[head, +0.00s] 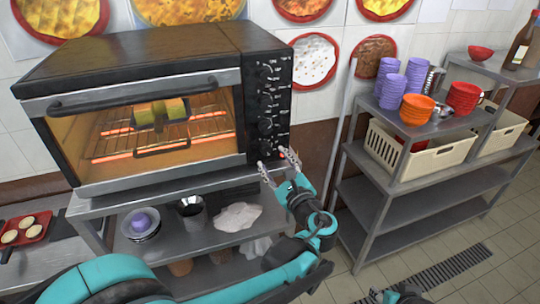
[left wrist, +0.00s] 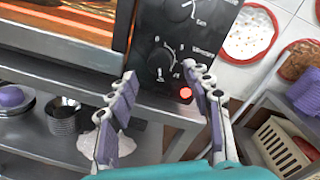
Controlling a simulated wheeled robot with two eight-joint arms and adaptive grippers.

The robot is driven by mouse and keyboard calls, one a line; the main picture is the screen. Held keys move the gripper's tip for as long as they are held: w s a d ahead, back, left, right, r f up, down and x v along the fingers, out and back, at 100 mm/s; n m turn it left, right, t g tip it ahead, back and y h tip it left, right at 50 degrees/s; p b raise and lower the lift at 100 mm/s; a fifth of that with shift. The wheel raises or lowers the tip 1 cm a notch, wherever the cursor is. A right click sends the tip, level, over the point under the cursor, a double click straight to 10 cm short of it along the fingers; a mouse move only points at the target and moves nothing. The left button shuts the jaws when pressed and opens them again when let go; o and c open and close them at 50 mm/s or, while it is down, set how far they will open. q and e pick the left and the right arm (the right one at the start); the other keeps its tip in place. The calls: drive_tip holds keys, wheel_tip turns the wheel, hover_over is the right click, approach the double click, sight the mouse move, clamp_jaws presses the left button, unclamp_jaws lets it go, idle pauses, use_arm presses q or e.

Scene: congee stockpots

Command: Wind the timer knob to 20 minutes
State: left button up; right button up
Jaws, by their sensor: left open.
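The black toaster oven (head: 150,100) stands on a metal shelf, with a column of dark knobs on its right front panel. The lowest knob, which looks like the timer knob (left wrist: 161,60), has a marked dial around it in the left wrist view. A red lamp (left wrist: 185,92) glows below it. My left gripper (head: 277,163) is open and empty at the panel's lower end. In the left wrist view its fingers (left wrist: 162,86) are spread below the knob, apart from it. Only part of my right gripper (head: 402,296) shows at the bottom edge; its jaws are unclear.
The oven's glass door (head: 100,134) is closed, with food on a rack over glowing heaters. A metal shelf unit (head: 420,190) at right holds purple cups (head: 392,92), orange bowls (head: 417,108) and a cream basket (head: 425,150). The lower shelf below the oven holds bowls and a cloth (head: 238,215).

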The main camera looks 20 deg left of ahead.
use_arm(q)
drive_tip(key=v, duration=0.8)
drive_tip(key=s+a+f+n+g+h+b, duration=0.25)
drive_tip(key=s+a+f+n+g, duration=0.3)
drive_tip(key=a+f+n, duration=0.35)
drive_tip(key=s+d+f+n+g+h, duration=0.1)
drive_tip(key=s+f+n+h, duration=0.7)
drive_tip(key=n, duration=0.5)
drive_tip(key=s+f, duration=0.1)
drive_tip(key=s, duration=0.1)
drive_tip(key=shift+s+d+n+b, duration=0.2)
drive_tip(key=shift+s+n+b, duration=0.05)
drive_tip(key=shift+n+b, duration=0.15)
